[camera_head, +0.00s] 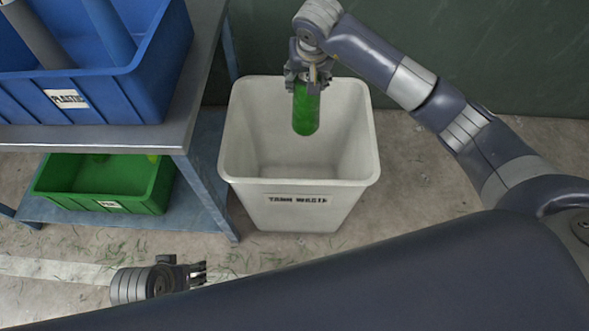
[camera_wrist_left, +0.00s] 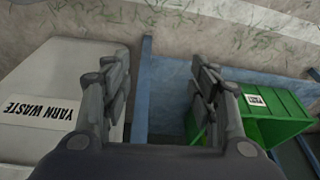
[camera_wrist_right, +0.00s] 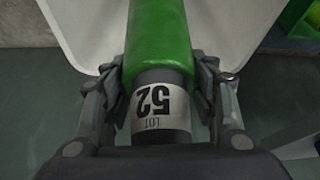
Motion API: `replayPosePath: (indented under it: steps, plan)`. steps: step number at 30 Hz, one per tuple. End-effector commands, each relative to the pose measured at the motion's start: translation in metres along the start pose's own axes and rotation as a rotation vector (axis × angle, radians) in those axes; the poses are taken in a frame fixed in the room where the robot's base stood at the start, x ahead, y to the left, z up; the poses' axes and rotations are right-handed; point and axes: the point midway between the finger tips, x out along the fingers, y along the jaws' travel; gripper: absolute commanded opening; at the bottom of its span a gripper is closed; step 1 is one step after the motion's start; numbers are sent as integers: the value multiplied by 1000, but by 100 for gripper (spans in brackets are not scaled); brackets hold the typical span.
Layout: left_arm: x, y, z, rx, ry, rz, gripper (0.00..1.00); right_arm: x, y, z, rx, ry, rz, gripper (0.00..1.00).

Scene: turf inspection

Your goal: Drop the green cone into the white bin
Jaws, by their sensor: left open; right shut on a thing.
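The green cone (camera_head: 306,112) hangs upright from my right gripper (camera_head: 307,84), over the opening of the white bin (camera_head: 305,209). The gripper is shut around its grey end, which carries a "LOT 52" label in the right wrist view (camera_wrist_right: 160,45). The cone's lower end appears around rim level within the bin's outline; its exact depth is hard to tell. The bin is labelled "YARN WASTE" and its visible inside looks empty. My left gripper (camera_head: 197,273) is open and empty, low in front of the bin; its spread fingers show in the left wrist view (camera_wrist_left: 160,82).
A metal table (camera_head: 187,123) left of the bin carries a blue crate (camera_head: 112,107) holding grey and blue cylinders. A green crate (camera_head: 108,198) sits on its lower shelf. A dark green wall (camera_head: 480,55) stands behind. Green scraps litter the floor.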

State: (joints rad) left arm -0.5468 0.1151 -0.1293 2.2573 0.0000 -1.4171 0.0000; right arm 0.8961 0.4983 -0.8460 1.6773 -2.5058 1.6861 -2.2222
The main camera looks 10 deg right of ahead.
Motion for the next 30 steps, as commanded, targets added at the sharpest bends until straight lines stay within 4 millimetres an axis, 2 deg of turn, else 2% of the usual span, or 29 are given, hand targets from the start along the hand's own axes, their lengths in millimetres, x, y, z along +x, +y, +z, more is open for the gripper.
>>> replayPosePath:
  steps: [11, 16, 28, 29, 30]
  plan:
    - [-52, -2, -1, -3, 29, -5, 55, 21, 0, 9, 0, 1, 0, 11]
    - [-40, -2, 2, -3, 26, -5, 55, 35, -1, 16, -1, 0, -1, 11]
    - [-39, -2, 2, -3, 27, -5, 55, 37, 0, 16, -1, 2, -1, 11]
    - [-39, -2, 2, -3, 27, -5, 55, 37, 0, 16, -1, 2, -1, 60]
    - [-39, -2, 2, -3, 27, -5, 55, 37, 0, 16, -1, 2, -1, 69]
